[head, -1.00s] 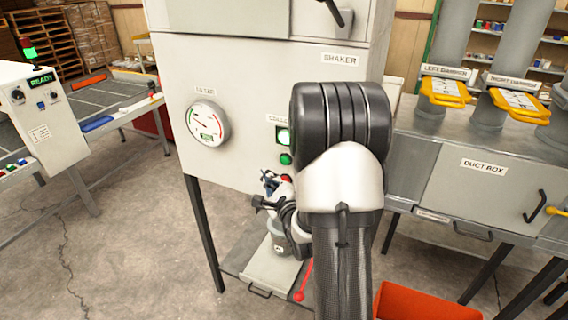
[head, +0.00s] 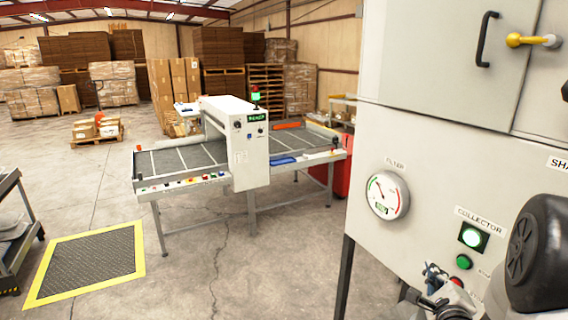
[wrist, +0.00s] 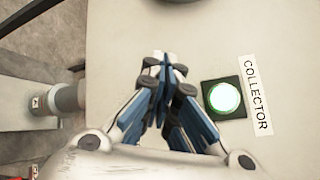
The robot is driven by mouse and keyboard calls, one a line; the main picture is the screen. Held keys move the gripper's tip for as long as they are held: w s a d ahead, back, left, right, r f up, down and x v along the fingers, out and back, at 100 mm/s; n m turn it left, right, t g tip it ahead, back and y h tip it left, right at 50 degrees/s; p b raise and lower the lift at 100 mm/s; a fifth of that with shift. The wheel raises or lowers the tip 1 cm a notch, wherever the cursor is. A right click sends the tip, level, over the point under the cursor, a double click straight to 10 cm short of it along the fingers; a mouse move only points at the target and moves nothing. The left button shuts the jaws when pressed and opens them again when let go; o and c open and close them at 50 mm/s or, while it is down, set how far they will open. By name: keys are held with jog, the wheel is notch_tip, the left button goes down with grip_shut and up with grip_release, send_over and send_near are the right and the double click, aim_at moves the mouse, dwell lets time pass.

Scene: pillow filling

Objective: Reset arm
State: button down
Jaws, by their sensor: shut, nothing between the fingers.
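My gripper (head: 432,268) shows low at the right in the head view, in front of the white shaker cabinet (head: 372,255). In the wrist view my gripper (wrist: 165,68) has its blue and grey fingers together, with nothing between them. The lit green collector lamp (wrist: 224,97) is just right of the fingers there, beside the COLLECTOR label. The lamp also shows in the head view (head: 471,237), with a green button (head: 463,262) below it and a red button partly hidden by my arm. I cannot tell whether the fingertips touch the panel.
A filter gauge (head: 387,196) is on the cabinet. A white machine with a READY display (head: 245,150) stands over a conveyor table (head: 180,158) at the centre. A yellow-edged floor mat (head: 90,260) lies at the left. Open concrete floor lies between.

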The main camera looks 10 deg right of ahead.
jog(key=s+a+r+n+g+y+b, duration=0.1)
jog(key=s+a+r+n+g, duration=0.15)
jog(key=a+n, duration=0.45)
jog(key=s+a+r+n+g+y, duration=0.2)
jog(key=s+a+n, duration=0.1)
jog(key=a+n, duration=0.4)
jog(key=s+a+n+g+y, duration=0.1)
jog(key=s+a+n+g, duration=0.2)
jog(key=s+a+n, duration=0.4)
jog(key=s+a+n+g+y+b, duration=0.1)
jog(key=s+a+n+g, duration=0.2)
jog(key=s+a+n, duration=0.4)
jog(key=s, duration=0.7)
jog(key=shift+s+f+y, duration=0.3)
jog(key=shift+s+y, duration=0.1)
